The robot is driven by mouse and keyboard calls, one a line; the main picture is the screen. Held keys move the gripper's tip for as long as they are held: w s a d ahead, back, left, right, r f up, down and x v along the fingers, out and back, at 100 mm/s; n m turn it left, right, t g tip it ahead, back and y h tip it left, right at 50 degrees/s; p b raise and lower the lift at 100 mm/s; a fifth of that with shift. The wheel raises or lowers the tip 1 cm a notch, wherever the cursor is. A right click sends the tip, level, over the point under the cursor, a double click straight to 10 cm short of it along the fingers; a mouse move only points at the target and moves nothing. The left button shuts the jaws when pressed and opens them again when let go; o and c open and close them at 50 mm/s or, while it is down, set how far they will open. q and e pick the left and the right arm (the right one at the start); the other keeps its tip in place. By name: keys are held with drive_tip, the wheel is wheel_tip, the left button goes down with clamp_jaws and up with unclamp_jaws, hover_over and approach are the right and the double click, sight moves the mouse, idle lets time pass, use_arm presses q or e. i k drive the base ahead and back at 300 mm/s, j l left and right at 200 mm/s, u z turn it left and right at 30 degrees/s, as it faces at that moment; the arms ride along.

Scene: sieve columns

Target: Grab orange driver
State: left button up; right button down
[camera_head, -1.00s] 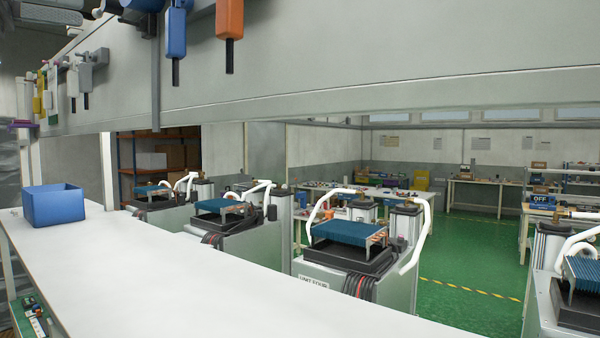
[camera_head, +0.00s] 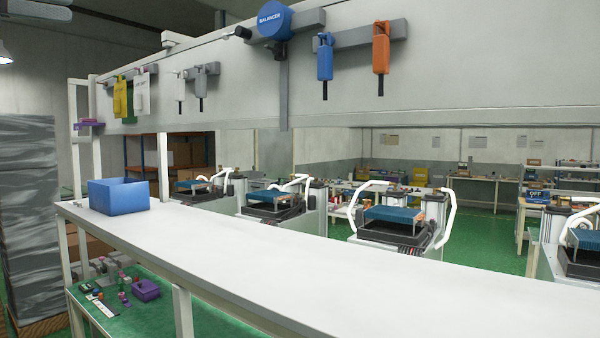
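The orange driver (camera_head: 381,48) hangs upright from a grey rail on the wall panel above the bench, at the upper right of centre. Its dark bit points down. A blue driver (camera_head: 325,58) hangs just to its left on the same rail. Neither of my grippers is in view, so their state is not shown.
A long white bench (camera_head: 330,270) runs below the panel, mostly bare, with a blue bin (camera_head: 119,196) at its left end. A blue balancer (camera_head: 275,20), grey tools (camera_head: 201,85) and gloves (camera_head: 122,97) hang left of the drivers. Machines stand behind the bench.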

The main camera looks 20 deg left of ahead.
sight(381, 42)
drive_tip(key=k+j, duration=0.7)
drive_tip(key=k, duration=0.05)
